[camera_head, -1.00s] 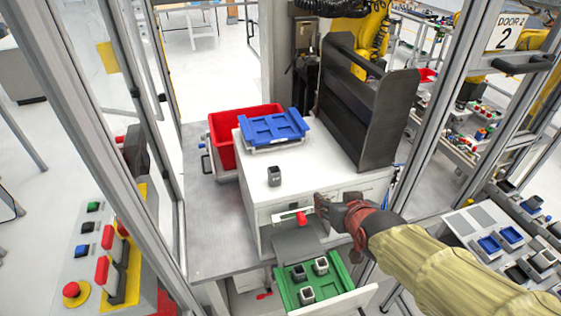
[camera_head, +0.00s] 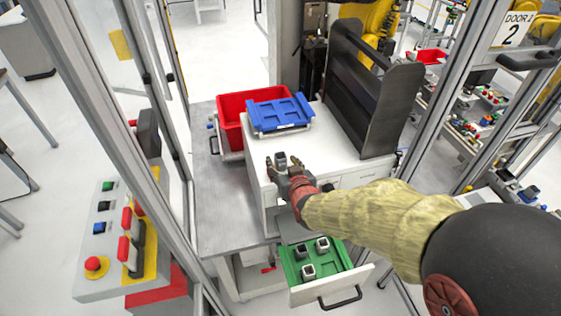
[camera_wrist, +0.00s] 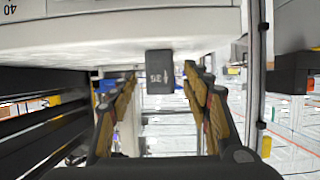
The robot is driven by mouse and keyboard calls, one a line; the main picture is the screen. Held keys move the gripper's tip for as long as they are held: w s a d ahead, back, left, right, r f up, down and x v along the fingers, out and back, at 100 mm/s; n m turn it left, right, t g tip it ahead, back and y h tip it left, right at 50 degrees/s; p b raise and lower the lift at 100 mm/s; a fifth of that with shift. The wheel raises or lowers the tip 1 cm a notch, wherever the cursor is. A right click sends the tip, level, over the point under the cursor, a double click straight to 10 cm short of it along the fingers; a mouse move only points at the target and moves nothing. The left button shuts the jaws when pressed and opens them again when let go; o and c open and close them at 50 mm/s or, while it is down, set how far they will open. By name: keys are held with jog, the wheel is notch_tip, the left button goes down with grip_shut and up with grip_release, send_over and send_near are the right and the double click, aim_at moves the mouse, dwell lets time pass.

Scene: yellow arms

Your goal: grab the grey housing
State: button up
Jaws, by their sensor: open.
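The grey housing (camera_head: 281,159) is a small dark grey block standing on the white cabinet top (camera_head: 335,150), near its front edge. In the wrist view the housing (camera_wrist: 160,72) appears upside down below the white surface, between the fingers and just beyond their tips. My gripper (camera_head: 283,167) is open at the cabinet's front edge, with one finger on each side of the housing. In the wrist view both fingers (camera_wrist: 161,88) are spread, with a gap on each side of the housing. I cannot see either finger touching it.
A blue tray (camera_head: 281,112) lies behind the housing, with a red bin (camera_head: 228,126) to its left. A dark upright panel (camera_head: 385,115) stands at the right of the cabinet top. Below, an open drawer (camera_head: 347,283) holds a green tray (camera_head: 328,268) with three grey housings.

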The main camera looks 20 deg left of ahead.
jog(key=shift+x, duration=1.4)
jog(key=shift+c, duration=0.9)
jog(key=c, duration=0.8)
jog(key=shift+c, duration=0.5)
